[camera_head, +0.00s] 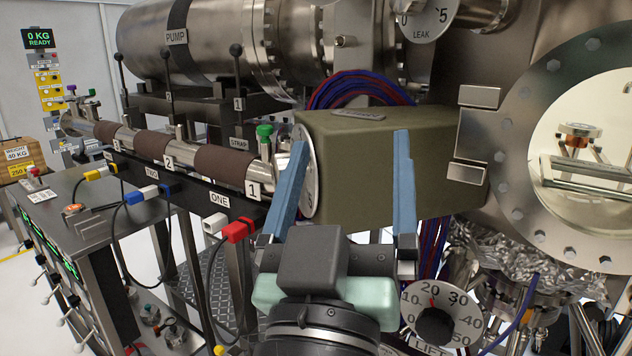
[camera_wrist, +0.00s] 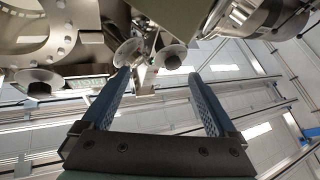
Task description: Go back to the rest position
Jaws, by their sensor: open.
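My gripper (camera_head: 346,190) is in front of the chamber assembly in the head view, with its two blue fingers spread wide and pointing up. Nothing is between the fingers. Behind them is an olive-green box (camera_head: 365,165), and I cannot tell from this view how far apart they are. In the wrist view my gripper (camera_wrist: 162,82) is also open and empty, with small round discs and metal fittings beyond the fingertips. No rest position is marked in either view.
A dial marked LIFT (camera_head: 436,325) is just right of my wrist. A round window flange (camera_head: 520,160) is at right. A tube with numbered sections (camera_head: 170,152) and a red connector (camera_head: 238,230) are at left. A grey bench (camera_head: 60,215) is at far left.

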